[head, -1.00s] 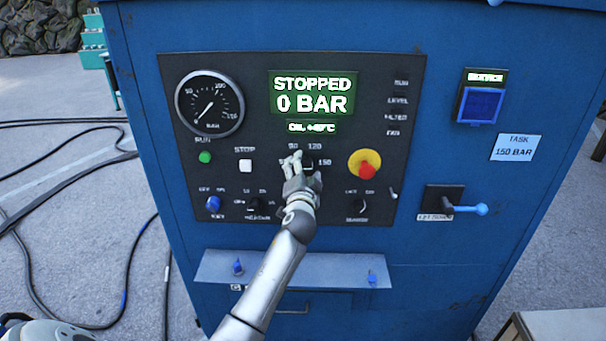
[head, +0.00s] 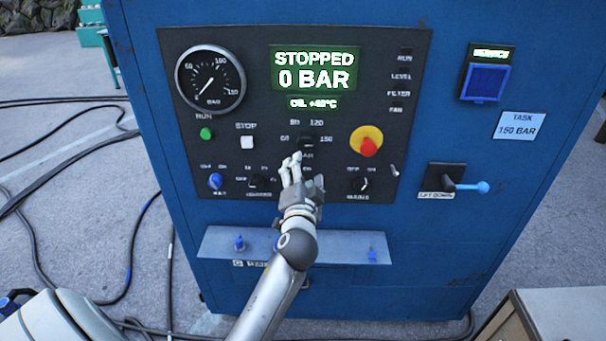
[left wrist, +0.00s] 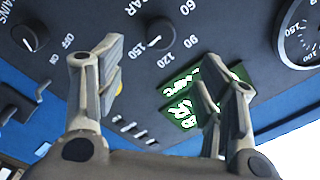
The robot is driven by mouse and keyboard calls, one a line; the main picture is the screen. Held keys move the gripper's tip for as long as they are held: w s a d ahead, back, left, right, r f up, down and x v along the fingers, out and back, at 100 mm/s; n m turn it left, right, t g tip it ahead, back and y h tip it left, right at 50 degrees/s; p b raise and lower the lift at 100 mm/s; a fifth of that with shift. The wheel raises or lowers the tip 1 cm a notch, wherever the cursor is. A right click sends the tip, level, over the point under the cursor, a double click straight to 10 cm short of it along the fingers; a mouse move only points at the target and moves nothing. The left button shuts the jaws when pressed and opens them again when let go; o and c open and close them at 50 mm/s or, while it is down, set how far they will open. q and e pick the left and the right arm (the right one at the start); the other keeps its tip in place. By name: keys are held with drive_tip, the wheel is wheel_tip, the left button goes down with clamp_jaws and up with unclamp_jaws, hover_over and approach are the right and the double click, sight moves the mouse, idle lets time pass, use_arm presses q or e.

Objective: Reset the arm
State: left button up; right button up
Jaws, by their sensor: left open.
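My left gripper (head: 303,180) is in front of the lower middle of the black control panel (head: 385,60), just below the pressure selector knob (head: 307,143). Its two fingers are apart with nothing between them. In the left wrist view, my open left gripper (left wrist: 160,95) stands off the panel, and the pressure knob (left wrist: 160,34) shows beyond the fingers with the marks 60, 90, 120 and 150. The green display (head: 313,70) reads STOPPED, 0 BAR. My right gripper is not in view.
The panel is on a blue cabinet (head: 440,240). A red emergency button (head: 368,147), a green button (head: 206,134) and a blue-tipped lever (head: 482,187) stick out. A small shelf (head: 330,248) juts out below the panel. Black cables (head: 35,205) lie on the floor at left.

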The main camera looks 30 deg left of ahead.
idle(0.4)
use_arm(q)
drive_tip(key=d+f+m+g+h+b, duration=0.1)
drive_tip(key=d+f+h, duration=0.1)
drive_tip(key=f, duration=0.8)
drive_tip(key=d+f+g+h, duration=0.1)
drive_tip(key=d+f+h, duration=0.1)
drive_tip(key=f, duration=0.7)
drive_tip(key=s+d+f+g+h+b, duration=0.1)
drive_tip(key=s+d+f, duration=0.15)
drive_tip(key=f, duration=0.55)
drive_tip(key=s+d+f+g+h, duration=0.1)
drive_tip(key=s+f+g, duration=0.15)
drive_tip(key=f, duration=0.55)
drive_tip(key=s+d+f+g+h+b, duration=0.15)
drive_tip(key=s+f, duration=0.25)
drive_tip(key=f, duration=0.4)
drive_tip(key=s+d+f+n+g+h+b, duration=0.1)
drive_tip(key=s+d+f+g, duration=0.15)
drive_tip(key=s+f, duration=1.05)
drive_tip(key=s+d+f+n+g+h+b, duration=0.1)
drive_tip(key=s+d+f+g, duration=0.15)
drive_tip(key=s+f, duration=1.05)
drive_tip(key=s+a+g, duration=0.1)
drive_tip(key=s+g, duration=0.1)
drive_tip(key=s, duration=1.3)
drive_tip(key=shift+s+a+f+n, duration=0.15)
drive_tip(key=shift+f+n, duration=0.15)
drive_tip(key=shift+n, duration=0.1)
